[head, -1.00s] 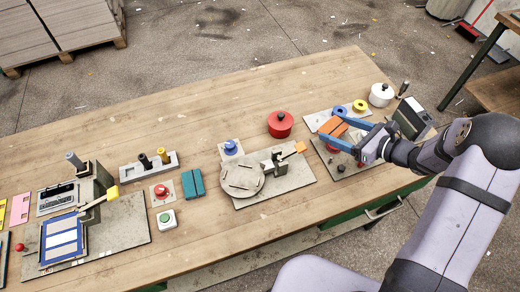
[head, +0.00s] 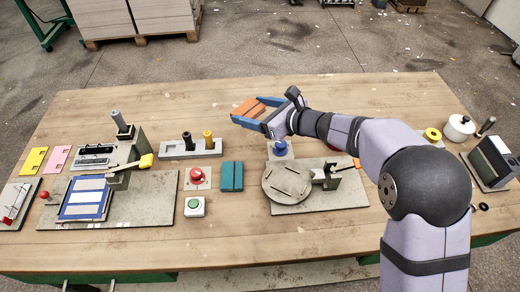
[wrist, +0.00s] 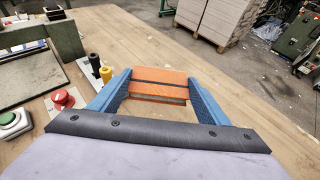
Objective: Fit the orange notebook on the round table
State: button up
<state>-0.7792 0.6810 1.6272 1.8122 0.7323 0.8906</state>
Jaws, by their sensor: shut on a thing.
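The orange notebook (head: 246,107) has a dark band across it and is held between the blue fingers of my gripper (head: 254,113), above the table's middle. In the wrist view the notebook (wrist: 158,86) sits between the two fingertips (wrist: 160,88), with its pale page edge facing the camera. The round table (head: 287,184) is a grey disc with slots, on a grey base plate to the right of the table's middle. Its top looks bare. My gripper is behind it and to its left in the head view, apart from it.
A teal notebook (head: 231,176) lies left of the round table. A red button (head: 195,174), a green button (head: 194,206) and a blue knob (head: 280,148) stand near it. A block with black and yellow posts (head: 191,148) is further left. The back of the wooden table (head: 180,100) is clear.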

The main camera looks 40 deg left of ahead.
aim_at(241, 113)
jog(key=shift+s+a+f, duration=0.15)
jog(key=shift+s+a, duration=0.8)
jog(key=shift+s, duration=0.3)
jog(key=shift+f, duration=5)
jog(key=shift+f, duration=0.15)
jog(key=o, duration=0.7)
jog(key=shift+o, duration=0.5)
jog(key=shift+d+r, duration=0.1)
jog(key=shift+r, duration=0.15)
jog(key=b+v, duration=0.1)
jog(key=v, duration=1)
jog(key=shift+d+r, duration=0.15)
jog(key=shift+d, duration=0.25)
jog(key=shift+c, duration=0.4)
